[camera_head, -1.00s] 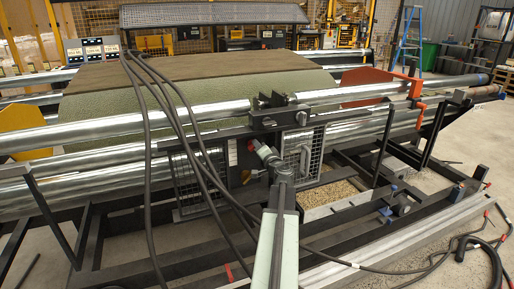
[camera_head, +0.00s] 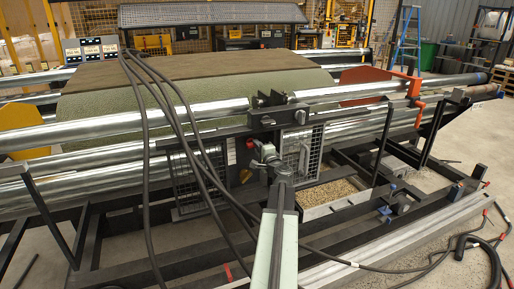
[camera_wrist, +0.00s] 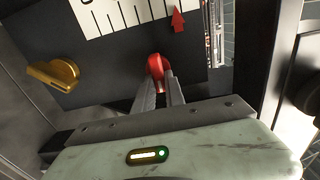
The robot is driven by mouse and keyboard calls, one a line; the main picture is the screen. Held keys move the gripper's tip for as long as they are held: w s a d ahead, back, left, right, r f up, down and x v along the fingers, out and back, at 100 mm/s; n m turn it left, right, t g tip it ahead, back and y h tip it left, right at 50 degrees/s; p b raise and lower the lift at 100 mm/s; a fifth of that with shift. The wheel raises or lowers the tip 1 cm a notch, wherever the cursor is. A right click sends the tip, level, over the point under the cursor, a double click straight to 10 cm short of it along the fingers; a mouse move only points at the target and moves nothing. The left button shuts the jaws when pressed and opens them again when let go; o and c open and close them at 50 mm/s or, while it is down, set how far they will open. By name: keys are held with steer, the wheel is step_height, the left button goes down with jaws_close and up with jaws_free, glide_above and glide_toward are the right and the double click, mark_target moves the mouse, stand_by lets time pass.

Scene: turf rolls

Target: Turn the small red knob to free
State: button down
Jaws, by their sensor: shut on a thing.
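The small red knob (camera_wrist: 156,66) sits on the dark panel, in the middle of the wrist view. My gripper (camera_wrist: 160,88) is shut on it, with one finger on each side of its lower part. The knob's rounded top shows above the fingertips. In the head view a bit of the red knob (camera_head: 250,143) shows at the tip of my gripper (camera_head: 256,149), on the machine's front. I cannot read any mark for free.
A brass-yellow knob (camera_wrist: 54,73) is on the panel to the left. A white scale (camera_wrist: 135,14) with a red pointer (camera_wrist: 178,20) lies above. Wire mesh guards (camera_head: 303,148) and black hoses (camera_head: 195,150) are close to my arm.

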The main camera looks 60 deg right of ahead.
stand_by(0.3)
steer(key=c, duration=1.4)
jaws_free()
steer(key=v, duration=0.8)
